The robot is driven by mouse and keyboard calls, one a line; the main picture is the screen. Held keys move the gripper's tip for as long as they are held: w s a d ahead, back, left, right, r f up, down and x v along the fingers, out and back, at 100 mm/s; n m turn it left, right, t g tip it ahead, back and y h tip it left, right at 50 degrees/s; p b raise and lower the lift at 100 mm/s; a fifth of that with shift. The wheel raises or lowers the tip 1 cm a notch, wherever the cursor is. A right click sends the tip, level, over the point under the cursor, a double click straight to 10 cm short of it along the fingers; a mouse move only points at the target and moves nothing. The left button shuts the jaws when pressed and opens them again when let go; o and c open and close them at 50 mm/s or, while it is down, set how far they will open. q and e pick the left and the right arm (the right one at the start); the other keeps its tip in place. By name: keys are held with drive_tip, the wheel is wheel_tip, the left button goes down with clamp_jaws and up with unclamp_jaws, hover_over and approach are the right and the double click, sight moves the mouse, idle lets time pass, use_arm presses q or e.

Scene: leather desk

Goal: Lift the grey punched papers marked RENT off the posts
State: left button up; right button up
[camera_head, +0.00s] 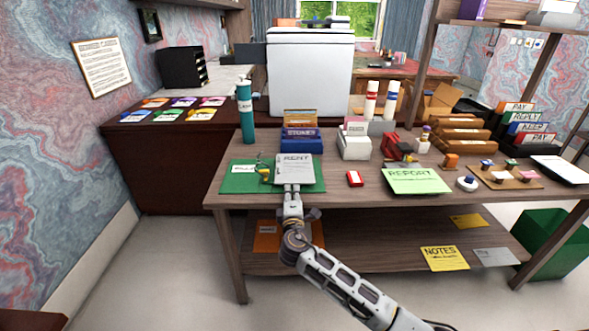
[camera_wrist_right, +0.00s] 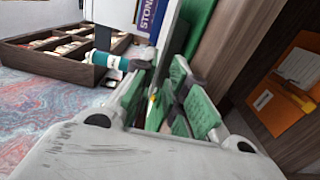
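The grey papers marked RENT (camera_head: 294,167) lie over the green board (camera_head: 238,184) on the desk's near left. The posts cannot be made out; the papers may hide them. My right gripper (camera_head: 291,187) is at the papers' near edge, reaching in from the front. In the right wrist view its two green-padded fingers (camera_wrist_right: 160,75) stand apart with a gap between them. A thin pale edge, probably the papers, shows at the fingertips; whether the pads touch it I cannot tell. My left gripper is not in view.
Behind the papers stands a blue box (camera_head: 301,142). A teal bottle (camera_head: 245,112) stands at the back left. A small red box (camera_head: 355,178) and green REPORT sheet (camera_head: 416,181) lie to the right. An orange folder (camera_head: 267,236) lies on the lower shelf.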

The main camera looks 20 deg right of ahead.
sight(292, 192)
drive_tip(key=shift+x, duration=1.2)
drive_tip(key=shift+w+d+b, duration=0.2)
drive_tip(key=shift+w+b, duration=0.15)
drive_tip(key=shift+w, duration=0.35)
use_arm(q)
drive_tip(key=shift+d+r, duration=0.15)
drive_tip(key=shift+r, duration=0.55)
use_arm(e)
drive_tip(key=shift+w+d, duration=0.1)
drive_tip(key=shift+w, duration=0.25)
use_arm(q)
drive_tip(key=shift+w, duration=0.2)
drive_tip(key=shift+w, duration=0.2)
use_arm(e)
clamp_jaws()
